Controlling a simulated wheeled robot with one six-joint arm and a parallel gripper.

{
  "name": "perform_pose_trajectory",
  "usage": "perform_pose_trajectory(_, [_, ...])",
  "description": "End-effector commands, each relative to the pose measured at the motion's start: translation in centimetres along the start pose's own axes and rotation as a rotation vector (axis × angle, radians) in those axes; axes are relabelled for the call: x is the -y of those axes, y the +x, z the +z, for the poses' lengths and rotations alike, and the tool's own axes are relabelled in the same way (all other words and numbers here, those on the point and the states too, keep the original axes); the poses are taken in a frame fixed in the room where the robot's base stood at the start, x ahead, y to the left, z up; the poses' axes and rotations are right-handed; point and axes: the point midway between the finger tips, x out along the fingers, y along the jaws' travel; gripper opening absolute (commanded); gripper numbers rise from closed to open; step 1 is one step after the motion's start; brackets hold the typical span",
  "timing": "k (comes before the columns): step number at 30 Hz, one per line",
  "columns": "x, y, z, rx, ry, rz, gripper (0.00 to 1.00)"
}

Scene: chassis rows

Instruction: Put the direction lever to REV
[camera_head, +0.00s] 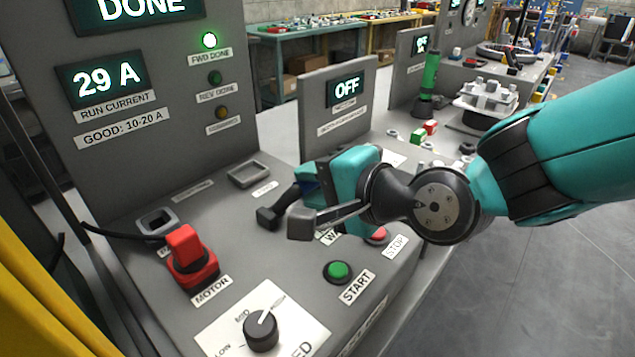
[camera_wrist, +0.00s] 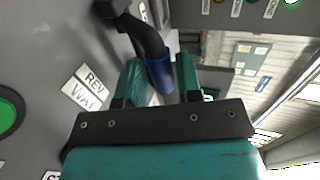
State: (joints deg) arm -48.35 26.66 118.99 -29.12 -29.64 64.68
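The direction lever (camera_head: 285,205) is a black bent handle on the grey console. In the wrist view the lever (camera_wrist: 148,38) has a black shaft ending in a dark blue grip, which lies between my fingers. My gripper (camera_head: 318,180) is at the lever's end, partly hiding it in the head view. In the wrist view my gripper (camera_wrist: 160,75) has its teal fingers apart, one on each side of the blue grip; whether both press on it is unclear. A REV label (camera_wrist: 90,80) lies left of the gripper in the wrist view. The lever's exact setting is hard to read.
Near the gripper are the green START button (camera_head: 338,271) and red STOP button (camera_head: 377,235). A red MOTOR switch (camera_head: 190,255) and a speed knob (camera_head: 261,330) are at the front. An upright panel with an OFF display (camera_head: 346,90) stands behind. FWD DONE lamp (camera_head: 209,40) is lit.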

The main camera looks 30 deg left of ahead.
Motion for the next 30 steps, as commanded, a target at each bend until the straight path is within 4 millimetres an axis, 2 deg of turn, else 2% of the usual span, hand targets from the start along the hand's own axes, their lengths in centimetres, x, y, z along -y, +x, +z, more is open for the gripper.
perform_pose_trajectory(1, [0.0, 0.0, 0.0, -0.001, 0.0, 0.0, 0.45])
perform_pose_trajectory(2, [0.0, 0.0, 0.0, -0.001, 0.0, 0.0, 0.49])
perform_pose_trajectory(17, [0.0, -0.4, -0.1, -0.003, 0.0, 0.0, 0.49])
perform_pose_trajectory(20, [0.0, -1.6, -0.2, -0.004, 0.0, 0.0, 0.49])
perform_pose_trajectory(23, [0.0, -3.6, -0.2, -0.006, 0.0, -0.001, 0.49])
perform_pose_trajectory(30, [0.0, -9.9, -0.2, -0.008, 0.001, -0.002, 0.49])
